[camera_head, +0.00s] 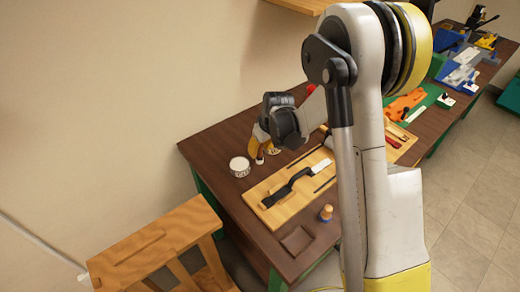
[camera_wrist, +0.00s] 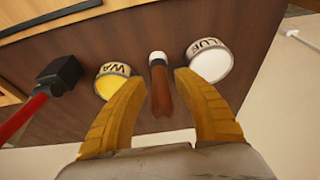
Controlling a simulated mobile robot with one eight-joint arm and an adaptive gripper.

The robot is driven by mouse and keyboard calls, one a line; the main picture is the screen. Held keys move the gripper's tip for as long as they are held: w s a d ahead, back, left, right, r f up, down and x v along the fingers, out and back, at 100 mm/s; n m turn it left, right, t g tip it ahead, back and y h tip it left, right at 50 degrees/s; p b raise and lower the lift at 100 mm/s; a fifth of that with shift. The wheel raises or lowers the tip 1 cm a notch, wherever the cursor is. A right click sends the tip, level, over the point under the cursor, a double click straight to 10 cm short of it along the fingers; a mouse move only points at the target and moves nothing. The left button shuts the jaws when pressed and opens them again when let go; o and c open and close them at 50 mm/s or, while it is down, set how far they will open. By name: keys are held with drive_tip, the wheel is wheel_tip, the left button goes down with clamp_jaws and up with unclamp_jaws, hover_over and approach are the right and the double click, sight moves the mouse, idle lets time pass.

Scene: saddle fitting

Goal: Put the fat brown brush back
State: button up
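A thick brown piece (camera_wrist: 161,92) with a dark band and a pale end shows in the wrist view; it looks like the fat brown brush. It is between the two yellow fingers of my gripper (camera_wrist: 158,82), with a gap on both sides. The gripper is open. I cannot tell how deep the brush sits between the fingers. In the head view my gripper (camera_head: 263,146) is low over the back of the bench, right of a white tin (camera_head: 239,166); the brush cannot be made out there. A dark square patch (camera_head: 297,240) is at the bench's near end.
A wax tin (camera_wrist: 116,70) and a glue tin (camera_wrist: 208,62) flank the brush closely. A black-headed mallet (camera_wrist: 60,75) with a red handle is left. A wooden board (camera_head: 268,196) holds a black-handled tool (camera_head: 287,190).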

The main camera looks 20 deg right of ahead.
drive_tip(key=shift+r, duration=0.1)
drive_tip(key=s+r+m+t+p, duration=0.1)
drive_tip(key=s+r+p, duration=0.1)
drive_tip(key=s+r, duration=0.7)
drive_tip(key=s+r+m+t+p, duration=0.1)
drive_tip(key=s+r, duration=0.5)
drive_tip(key=r, duration=0.8)
drive_tip(key=s+r+m+t+h, duration=0.1)
drive_tip(key=s+m, duration=0.1)
drive_tip(key=s, duration=1)
drive_tip(key=shift+s+r+t, duration=0.3)
drive_tip(key=shift+s+t, duration=0.1)
drive_tip(key=shift+o, duration=0.2)
